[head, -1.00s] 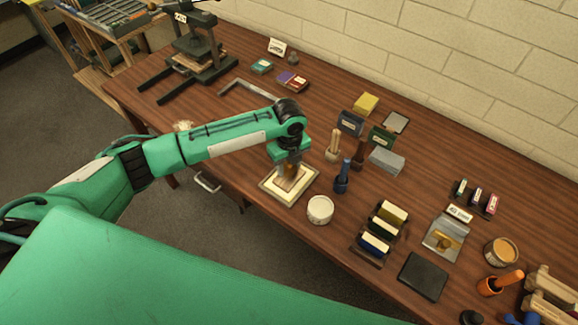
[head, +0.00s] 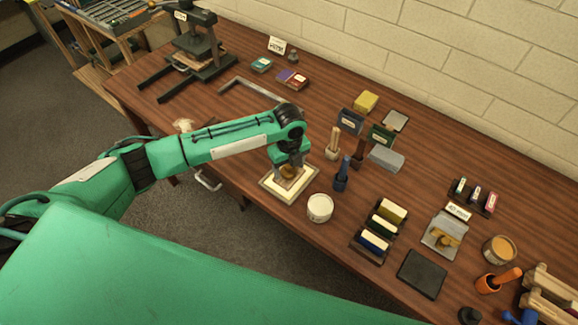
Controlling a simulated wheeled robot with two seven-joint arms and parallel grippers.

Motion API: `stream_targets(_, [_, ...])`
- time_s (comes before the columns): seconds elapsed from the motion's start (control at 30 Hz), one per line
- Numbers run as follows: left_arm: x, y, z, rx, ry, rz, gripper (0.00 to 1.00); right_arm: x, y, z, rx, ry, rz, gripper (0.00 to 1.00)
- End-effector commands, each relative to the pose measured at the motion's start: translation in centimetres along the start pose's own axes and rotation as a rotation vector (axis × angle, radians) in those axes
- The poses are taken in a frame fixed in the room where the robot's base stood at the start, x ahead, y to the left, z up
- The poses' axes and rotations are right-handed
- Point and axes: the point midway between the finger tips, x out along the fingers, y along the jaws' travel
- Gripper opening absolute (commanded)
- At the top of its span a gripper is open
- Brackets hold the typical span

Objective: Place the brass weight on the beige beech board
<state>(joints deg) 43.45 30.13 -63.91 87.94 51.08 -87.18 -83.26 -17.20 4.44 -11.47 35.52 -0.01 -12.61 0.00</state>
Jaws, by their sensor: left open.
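The beige beech board (head: 284,194) lies near the front edge of the table, a pale square with a lighter panel in its middle. The brass weight (head: 289,174) shows as a small gold-brown shape over that panel, directly below my left gripper (head: 290,170). It appears to rest on the board, though the gripper hides its upper part. My left gripper is open, pointing down over the weight. Its fingertips are hard to make out. My right gripper is not in view.
A white tub (head: 320,208) stands close to the board's right corner. A dark blue tool (head: 342,177) and a pale wooden tool (head: 333,146) stand upright beyond it. A rack of coloured blocks (head: 368,255) is farther right. A grey angled bar (head: 250,89) lies behind my arm.

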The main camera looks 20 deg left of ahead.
Motion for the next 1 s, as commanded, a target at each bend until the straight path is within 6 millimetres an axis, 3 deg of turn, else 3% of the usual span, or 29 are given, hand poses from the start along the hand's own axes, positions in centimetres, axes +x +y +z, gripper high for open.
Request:
stream_targets(0.17, [-2.7,-0.1,0.1,0.0,-0.003,-0.004,0.64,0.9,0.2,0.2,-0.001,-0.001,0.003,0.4])
stream_targets(0.4, [-7.9,-0.1,0.1,0.001,-0.003,-0.004,0.64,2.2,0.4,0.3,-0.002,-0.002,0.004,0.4])
stream_targets(0.6, [-10.9,-0.1,0.1,-0.001,-0.001,-0.002,0.64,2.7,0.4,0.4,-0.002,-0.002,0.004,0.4])
stream_targets(1.0, [-11.8,0.0,0.0,-0.001,0.0,0.0,0.64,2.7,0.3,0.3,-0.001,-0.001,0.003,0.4])
